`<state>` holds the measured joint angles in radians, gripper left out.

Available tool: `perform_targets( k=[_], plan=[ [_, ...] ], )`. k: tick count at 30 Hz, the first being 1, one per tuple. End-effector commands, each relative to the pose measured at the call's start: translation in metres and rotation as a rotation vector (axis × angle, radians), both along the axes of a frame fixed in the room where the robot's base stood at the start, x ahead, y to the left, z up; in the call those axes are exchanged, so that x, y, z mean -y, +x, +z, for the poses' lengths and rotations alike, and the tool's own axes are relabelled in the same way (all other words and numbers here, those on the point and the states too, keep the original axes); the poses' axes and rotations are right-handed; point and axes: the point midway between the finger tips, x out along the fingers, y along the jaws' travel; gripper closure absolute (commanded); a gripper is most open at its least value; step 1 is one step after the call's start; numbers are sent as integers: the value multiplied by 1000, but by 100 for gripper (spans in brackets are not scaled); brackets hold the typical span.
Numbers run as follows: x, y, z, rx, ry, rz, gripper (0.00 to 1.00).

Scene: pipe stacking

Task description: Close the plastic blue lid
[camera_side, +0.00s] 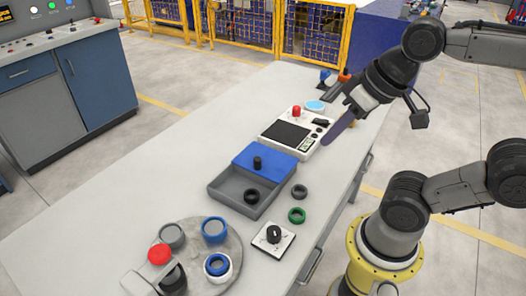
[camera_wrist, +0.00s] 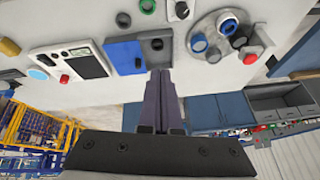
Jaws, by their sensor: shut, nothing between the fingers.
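The blue lid (camera_side: 264,158) lies over the far part of a grey box (camera_side: 228,202) on the table and has a black knob (camera_side: 257,163) on top. The near part of the box is uncovered, and a black ring (camera_side: 251,196) lies inside it. The wrist view also shows the lid (camera_wrist: 122,53) and the box's open part (camera_wrist: 155,34). My gripper (camera_side: 326,143) is shut and empty, above the table to the right of the lid in the side view. In the wrist view its fingertips (camera_wrist: 160,73) show just below the box, apart from the knob as far as I can tell.
A white device (camera_side: 314,142) with a dark screen and red button stands behind the box. A black ring (camera_side: 299,191), green ring (camera_side: 297,215) and knob panel (camera_side: 273,239) lie to its right. A round grey tray (camera_side: 231,243) with several rings sits in front.

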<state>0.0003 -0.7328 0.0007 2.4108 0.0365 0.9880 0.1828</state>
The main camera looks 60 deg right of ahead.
Motion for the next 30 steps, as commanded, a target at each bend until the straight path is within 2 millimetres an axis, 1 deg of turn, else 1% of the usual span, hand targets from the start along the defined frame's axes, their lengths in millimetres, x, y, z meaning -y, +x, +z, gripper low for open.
perform_targets(
  k=[1,3,5,8,9,11,12,16,18,20,21,23,24,26,27,30],
  plan=[
    [-2,10,10,-18,34,-46,100],
    [-2,23,22,-51,79,-116,100],
    [-1,35,30,-78,115,-176,100],
    [2,59,41,-132,170,-275,100],
    [4,70,44,-156,192,-317,100],
    [9,88,47,-195,226,-384,100],
    [14,102,49,-223,248,-432,100],
    [33,144,44,-315,317,-580,100],
    [46,167,37,-363,351,-654,100],
    [59,185,28,-404,378,-715,100],
    [68,197,21,-431,396,-756,100],
    [84,213,8,-473,422,-813,100],
    [95,223,-2,-499,437,-849,100],
    [112,236,-20,-539,460,-899,100],
    [123,244,-32,-565,474,-928,100],
    [150,256,-63,-617,500,-985,100]
  ],
)
